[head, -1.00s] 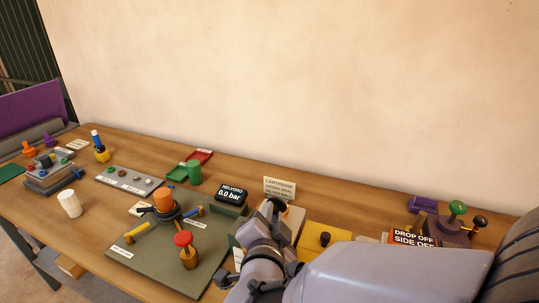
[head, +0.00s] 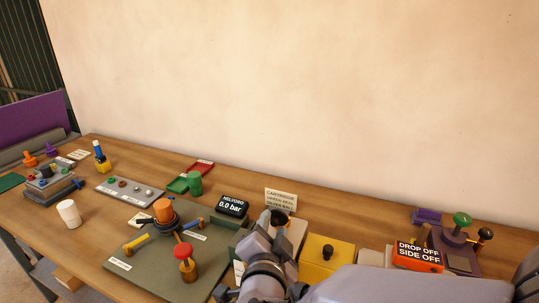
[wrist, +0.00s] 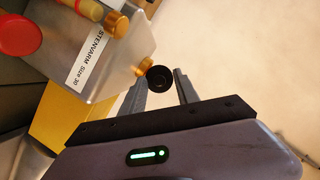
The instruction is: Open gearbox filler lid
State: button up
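A grey gearbox-like box shows at the upper left of the wrist view, with a label reading roughly "Size 30" (wrist: 88,62) and gold caps (wrist: 117,24). A round black knob (wrist: 160,78) is beside its corner, in line with my fingertips. In the head view a black knob (head: 278,216) shows just past my gripper (head: 268,235), in front of a pale box partly hidden by my arm. My gripper (wrist: 161,82) has its fingers apart, on either side of the knob in the wrist view. I cannot tell whether they touch it. Which part is the filler lid is unclear.
A yellow box (head: 343,264) with a black knob stands right of my gripper. A "0.0 bar" display (head: 232,205) and a card sign (head: 280,195) stand behind. A green plate (head: 140,278) carries orange and red knobs at left.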

jog(key=shift+s+a+b, duration=0.1)
jog(key=shift+s+b, duration=0.25)
jog(key=shift+b, duration=0.1)
jog(key=b+v, duration=0.4)
jog(key=v, duration=1.2)
jog(key=shift+s+r+b, duration=0.15)
jog(key=shift+s+b, duration=0.15)
jog(key=shift+b, duration=0.05)
jog(key=w+a+r+n+y, duration=0.3)
jog(key=w+r+y, duration=0.1)
jog(key=w+y, duration=0.3)
jog(key=s+d+f+n+g+h, duration=0.3)
jog(key=s+d+f+g, duration=0.6)
jog(key=d+f, duration=0.5)
jog(key=shift+s+f, duration=0.2)
jog(key=shift+s, duration=0.65)
